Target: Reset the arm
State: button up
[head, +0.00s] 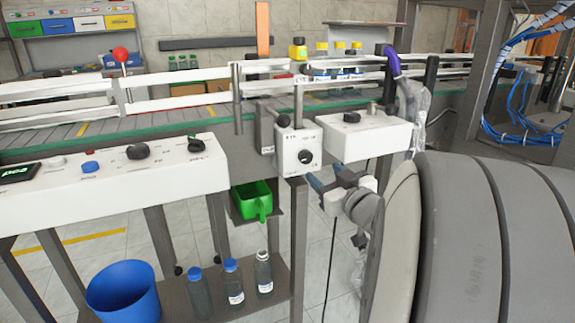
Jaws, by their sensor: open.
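My arm fills the right side of the head view, with a large grey ribbed link in front. My gripper (327,175) is small in the picture, left of that link. Its two dark blue-grey fingers are apart and point up and left, and I see nothing between them. Part of the arm behind the gripper is hidden by the big link.
A conveyor (60,141) with white rails runs behind. A control panel (115,178) is at left. Blue cables (515,95) hang at right.

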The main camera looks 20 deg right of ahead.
dwell(0.3)
notch_tip(320, 180, up, 9)
jog(key=s+a+m+g+h+p, duration=0.2)
jog(key=a+m+g+h+p, duration=0.3)
jog(key=p, duration=1)
jog(key=s+a+r+n+g+y+p, duration=0.1)
jog(key=s+a+r+g+y+p, duration=0.1)
jog(key=s+a+g+p, duration=0.3)
jog(key=s+a+r+n+g+y+p, duration=0.1)
jog(key=s+a+r+g+y+p, duration=0.1)
jog(key=s+a+r+g+p, duration=0.2)
jog(key=s+a+g+p, duration=0.1)
jog(key=s+a+p, duration=0.2)
jog(key=s, duration=0.3)
jog(key=shift+s+n+p, duration=0.2)
jog(key=shift+n+p, duration=0.2)
jog(key=shift+p, duration=0.5)
jog(key=shift+r, duration=0.1)
jog(key=shift+c, duration=0.2)
